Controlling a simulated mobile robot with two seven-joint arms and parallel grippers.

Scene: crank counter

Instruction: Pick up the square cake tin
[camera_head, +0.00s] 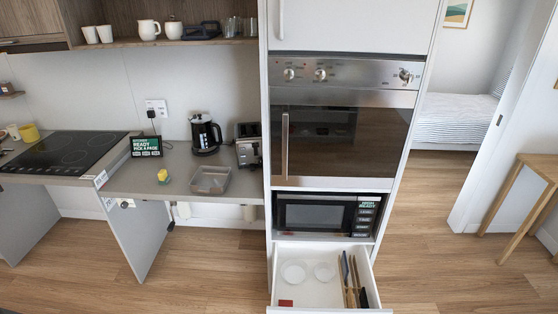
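A square, grey-brown, open-topped tin (211,179), which looks like the square cake tin, sits on the lower counter near its front edge. It is just left of the tall oven cabinet. Nothing covers it. Neither of my grippers shows in the head view.
A small yellow item (163,175) lies left of the tin. A black kettle (206,136) and a toaster (248,146) stand behind it. A black hob (65,152) is further left. An open drawer (321,295) juts out below the microwave (315,214).

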